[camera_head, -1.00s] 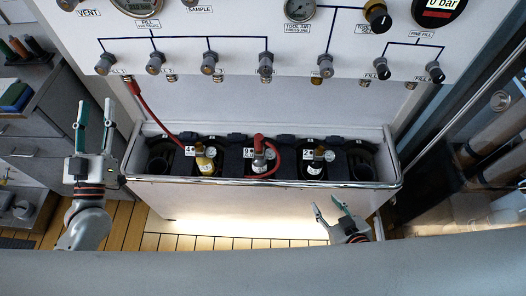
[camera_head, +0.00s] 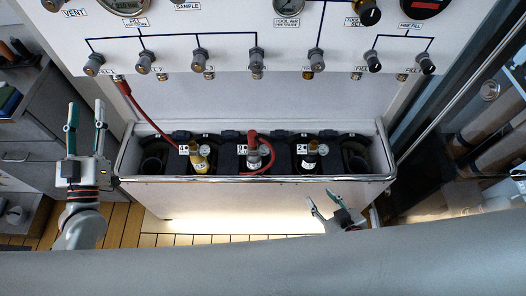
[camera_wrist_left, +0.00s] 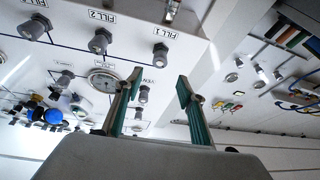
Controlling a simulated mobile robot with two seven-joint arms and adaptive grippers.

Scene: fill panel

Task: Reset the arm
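My left gripper (camera_head: 86,130) is at the left in the head view, pointing up, with its two fingers apart and nothing between them. It is left of the bottle trough and clear of it. In the left wrist view its two green-padded fingers (camera_wrist_left: 158,95) are spread in front of the fill panel. My right gripper (camera_head: 322,203) is below the front rim of the trough, right of the middle. Its fingers are apart and empty. Part of the right arm is hidden behind the grey surface at the bottom.
The trough (camera_head: 255,180) holds a yellow bottle (camera_head: 199,160) and two dark ones. A red hose (camera_head: 150,117) runs from the panel (camera_head: 290,58) to the yellow bottle; another loops at the middle one. A drawer cabinet (camera_head: 25,150) stands left. Wooden floor (camera_head: 120,225) lies below.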

